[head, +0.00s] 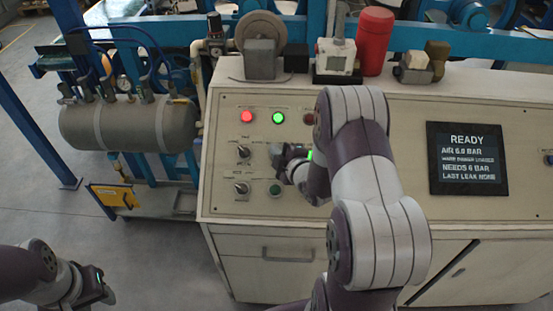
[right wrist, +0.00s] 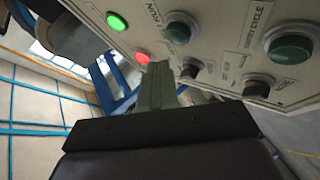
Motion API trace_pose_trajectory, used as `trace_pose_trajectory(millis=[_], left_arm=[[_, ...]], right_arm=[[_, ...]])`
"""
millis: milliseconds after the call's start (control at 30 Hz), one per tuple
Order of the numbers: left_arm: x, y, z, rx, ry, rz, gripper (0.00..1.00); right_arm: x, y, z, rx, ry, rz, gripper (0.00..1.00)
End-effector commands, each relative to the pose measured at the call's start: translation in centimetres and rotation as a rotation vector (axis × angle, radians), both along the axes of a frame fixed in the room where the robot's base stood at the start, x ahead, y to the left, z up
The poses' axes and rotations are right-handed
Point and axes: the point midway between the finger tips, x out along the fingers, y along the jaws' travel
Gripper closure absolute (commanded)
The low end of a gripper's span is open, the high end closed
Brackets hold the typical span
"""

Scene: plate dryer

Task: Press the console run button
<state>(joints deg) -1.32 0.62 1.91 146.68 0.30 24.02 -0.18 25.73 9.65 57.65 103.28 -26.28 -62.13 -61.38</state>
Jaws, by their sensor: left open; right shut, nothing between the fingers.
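The console panel (head: 228,210) has a green round button (head: 275,188) low on its left part. The right wrist view shows two dark green round buttons, a nearer one (right wrist: 290,43) and a farther one (right wrist: 180,27). My left gripper (head: 103,286) is open, low at the left, away from the console.
A red lamp (head: 246,116) and a green lamp (head: 278,117) are lit above. Two black selector knobs (head: 243,151) (head: 241,187) sit left of the buttons. A screen (head: 466,158) reads READY. A grey tank (head: 130,124) stands left of the console.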

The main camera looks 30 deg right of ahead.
Motion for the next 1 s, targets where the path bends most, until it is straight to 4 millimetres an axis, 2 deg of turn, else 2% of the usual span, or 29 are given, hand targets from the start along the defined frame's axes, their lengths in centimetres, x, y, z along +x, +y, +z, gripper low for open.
trace_pose_trajectory(millis=[33,167,1000], left_arm=[[-0.01,0.00,-0.90,0.000,0.000,0.000,0.60],[0.00,0.00,-1.35,0.000,0.000,0.000,0.60],[0.00,0.00,-1.33,0.000,0.000,0.000,0.60]], right_arm=[[0.21,-0.13,-0.83,0.000,-0.001,0.000,1.00],[0.52,-0.31,-1.25,0.000,0.000,0.001,1.00],[0.62,-0.37,-1.21,0.000,0.000,0.000,1.00]])
